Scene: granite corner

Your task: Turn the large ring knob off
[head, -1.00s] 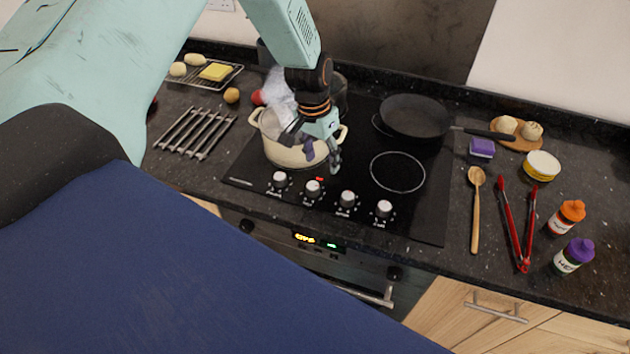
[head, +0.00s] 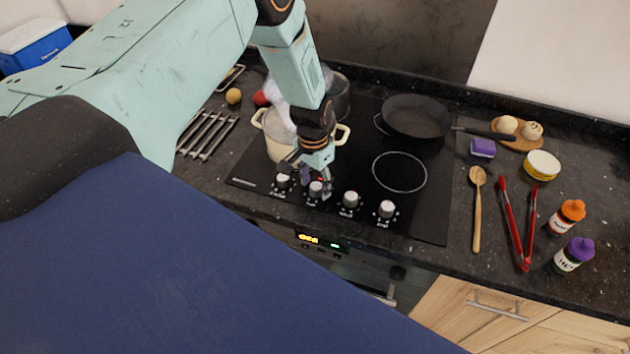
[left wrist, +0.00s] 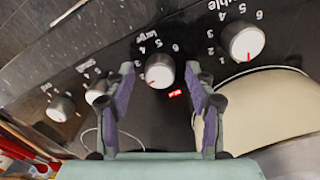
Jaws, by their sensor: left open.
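The large ring knob is a round silver-white knob labelled "Large" (left wrist: 160,70) in the left wrist view. Its red mark points down and left, not toward the high numbers, and a small red light glows beside it. In the head view it is the second knob from the left (head: 316,189). My left gripper (head: 315,180) is open just above it. In the left wrist view, the purple-padded fingers (left wrist: 160,78) stand on either side of this knob; whether they touch it I cannot tell. My right gripper is not in view.
The "Double" knob (left wrist: 243,41) and the small-ring knob (left wrist: 99,92) flank it closely. A cream pot (head: 277,143) stands behind my gripper, a dark pan (head: 417,116) at the back right. A wooden spoon (head: 477,210) and red tongs (head: 515,230) lie right of the hob.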

